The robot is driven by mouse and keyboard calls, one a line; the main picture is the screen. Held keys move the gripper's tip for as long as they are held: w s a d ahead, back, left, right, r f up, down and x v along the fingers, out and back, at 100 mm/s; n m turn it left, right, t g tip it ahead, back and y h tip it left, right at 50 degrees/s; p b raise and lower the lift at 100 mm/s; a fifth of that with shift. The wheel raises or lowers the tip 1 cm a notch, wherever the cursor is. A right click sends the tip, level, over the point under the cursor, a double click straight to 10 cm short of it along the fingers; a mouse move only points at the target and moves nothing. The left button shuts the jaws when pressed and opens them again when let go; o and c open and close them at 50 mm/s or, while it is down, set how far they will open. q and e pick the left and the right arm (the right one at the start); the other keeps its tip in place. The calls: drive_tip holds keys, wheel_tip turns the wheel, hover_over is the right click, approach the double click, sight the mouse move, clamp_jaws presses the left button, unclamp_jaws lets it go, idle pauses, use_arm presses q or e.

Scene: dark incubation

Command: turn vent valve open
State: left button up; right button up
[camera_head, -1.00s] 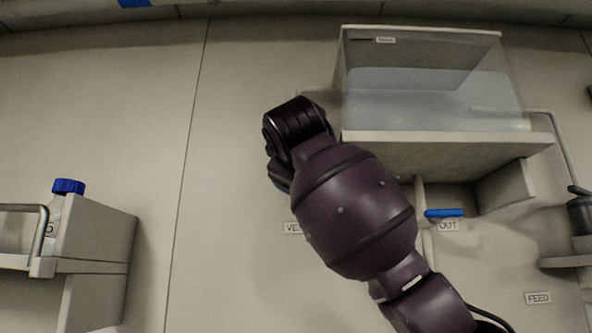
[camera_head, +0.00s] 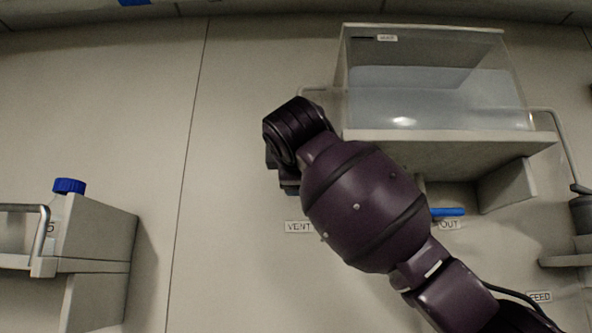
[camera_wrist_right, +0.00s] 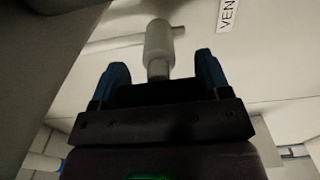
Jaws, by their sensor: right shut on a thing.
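The vent valve's pale stem (camera_wrist_right: 159,48) shows in the right wrist view, pointing in between the fingers of my right gripper (camera_wrist_right: 163,76). The fingers stand on either side of the valve, and the gripper is shut on its handle, which is mostly hidden in the dark between them. The VENT label (camera_head: 299,227) is on the wall below my right wrist in the head view; part of it also shows in the right wrist view (camera_wrist_right: 228,12). In the head view my right arm hides the valve and most of the gripper. My left gripper is not in view.
A clear water tank (camera_head: 435,95) sits on a shelf to the upper right. A blue OUT valve handle (camera_head: 447,212) is right of my arm. The wall between is clear.

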drive_tip(key=o, duration=0.9)
drive_tip(key=shift+s, duration=0.5)
use_arm(q)
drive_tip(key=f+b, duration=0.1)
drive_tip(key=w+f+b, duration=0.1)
drive_tip(key=b, duration=0.1)
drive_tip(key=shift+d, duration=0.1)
use_arm(e)
drive_tip(key=s, duration=1)
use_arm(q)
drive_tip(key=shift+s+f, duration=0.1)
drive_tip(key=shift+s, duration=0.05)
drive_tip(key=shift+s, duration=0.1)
